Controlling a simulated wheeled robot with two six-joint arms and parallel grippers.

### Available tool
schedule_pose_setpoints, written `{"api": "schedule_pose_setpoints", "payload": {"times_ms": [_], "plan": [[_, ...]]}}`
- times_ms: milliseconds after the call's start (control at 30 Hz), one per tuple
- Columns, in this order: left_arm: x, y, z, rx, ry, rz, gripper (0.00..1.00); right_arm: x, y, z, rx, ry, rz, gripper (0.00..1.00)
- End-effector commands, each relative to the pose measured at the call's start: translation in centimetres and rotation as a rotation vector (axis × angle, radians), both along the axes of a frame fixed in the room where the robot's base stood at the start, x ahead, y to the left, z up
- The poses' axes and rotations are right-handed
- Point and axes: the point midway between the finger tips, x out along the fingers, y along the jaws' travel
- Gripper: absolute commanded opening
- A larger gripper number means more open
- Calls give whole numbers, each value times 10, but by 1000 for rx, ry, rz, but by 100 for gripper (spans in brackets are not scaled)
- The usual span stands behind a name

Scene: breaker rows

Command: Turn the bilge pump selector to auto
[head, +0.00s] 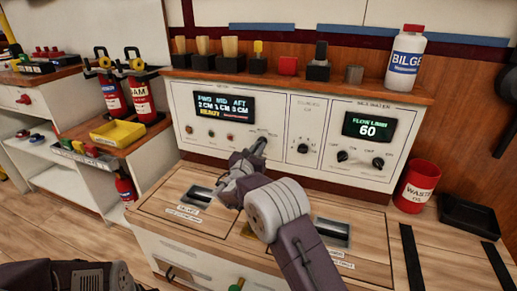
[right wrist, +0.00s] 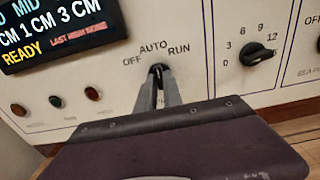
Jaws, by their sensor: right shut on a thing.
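The bilge pump selector (right wrist: 157,74) is a small dark knob on the white panel, with OFF, AUTO and RUN printed in an arc above it. My right gripper (right wrist: 158,88) is shut on this knob, one grey finger on each side. The knob's visible top points up, roughly toward AUTO, but the fingers hide much of it and its exact angle is hard to tell. In the head view my right gripper (head: 260,146) reaches the panel and covers the selector. My left gripper is out of view; only part of my left arm shows at the bottom left.
A display reading READY (head: 224,104) and small indicator lights are left of the selector. Another rotary knob (right wrist: 262,55) is to its right. A shelf above holds a white BILGE bottle (head: 406,62). A red waste oil bin (head: 417,187) stands right of the panel.

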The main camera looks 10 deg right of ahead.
Motion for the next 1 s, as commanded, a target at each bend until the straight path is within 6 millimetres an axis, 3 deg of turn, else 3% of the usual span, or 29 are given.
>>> {"api": "schedule_pose_setpoints", "payload": {"times_ms": [33, 100, 133, 467, 800, 1000], "plan": [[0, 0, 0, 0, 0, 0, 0, 0, 0, -2, 1, 4, 0, 0], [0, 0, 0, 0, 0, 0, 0, 0, 0, -2, 1, 4, 1, 28], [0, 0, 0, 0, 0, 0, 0, 0, 0, -2, 0, 4, 1, 33], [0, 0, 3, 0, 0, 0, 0, -3, 2, 1, -1, 3, 1, 33], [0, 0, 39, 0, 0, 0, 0, -59, 41, 4, -2, 5, 4, 33], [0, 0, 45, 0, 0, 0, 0, -75, 51, 0, -1, 3, 1, 33]]}}
